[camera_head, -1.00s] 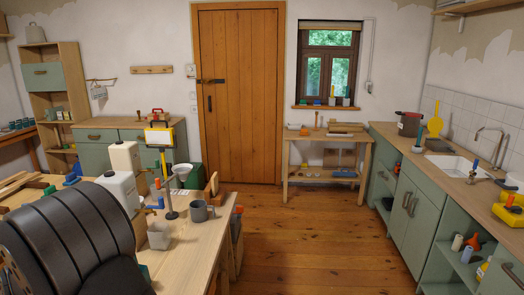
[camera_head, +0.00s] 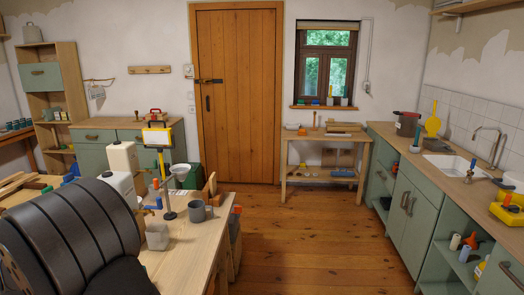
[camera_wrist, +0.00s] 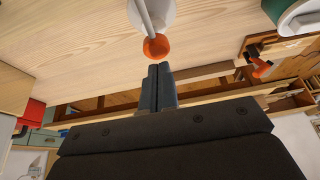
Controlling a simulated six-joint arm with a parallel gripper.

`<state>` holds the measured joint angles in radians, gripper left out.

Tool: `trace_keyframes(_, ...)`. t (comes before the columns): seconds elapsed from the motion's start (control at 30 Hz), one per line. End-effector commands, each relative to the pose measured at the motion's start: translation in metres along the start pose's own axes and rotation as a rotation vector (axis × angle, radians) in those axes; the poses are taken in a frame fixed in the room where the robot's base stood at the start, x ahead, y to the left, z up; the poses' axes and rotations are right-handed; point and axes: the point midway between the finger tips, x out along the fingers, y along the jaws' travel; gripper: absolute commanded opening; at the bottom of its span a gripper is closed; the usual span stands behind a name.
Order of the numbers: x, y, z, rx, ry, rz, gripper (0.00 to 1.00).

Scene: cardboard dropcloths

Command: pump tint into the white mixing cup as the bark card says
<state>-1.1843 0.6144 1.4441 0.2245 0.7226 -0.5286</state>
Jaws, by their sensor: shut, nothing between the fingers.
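Two white containers (camera_head: 122,157) (camera_head: 119,184) stand behind my arm. In the wrist view my gripper (camera_wrist: 158,72) is shut and empty. Its tips lie just below an orange knob (camera_wrist: 156,46) on a white stem in front of a white round part (camera_wrist: 152,12); contact is unclear.
The wooden bench top (camera_head: 195,245) is clear in front of the mug. A dark post on a round base (camera_head: 168,214) stands close by the cup.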

Motion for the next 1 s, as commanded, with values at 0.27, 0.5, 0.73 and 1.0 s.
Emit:
trace_keyframes(0.27, 0.001, 0.0, 0.001, 0.0, 0.0, 0.0, 0.0)
trace_keyframes(0.5, 0.009, 0.0, 0.004, 0.0, -0.001, -0.001, 0.0)
trace_keyframes(0.73, 0.017, 0.0, 0.007, 0.0, 0.0, 0.0, 0.0)
trace_keyframes(1.0, 0.026, 0.0, 0.011, 0.0, -0.002, -0.001, 0.0)
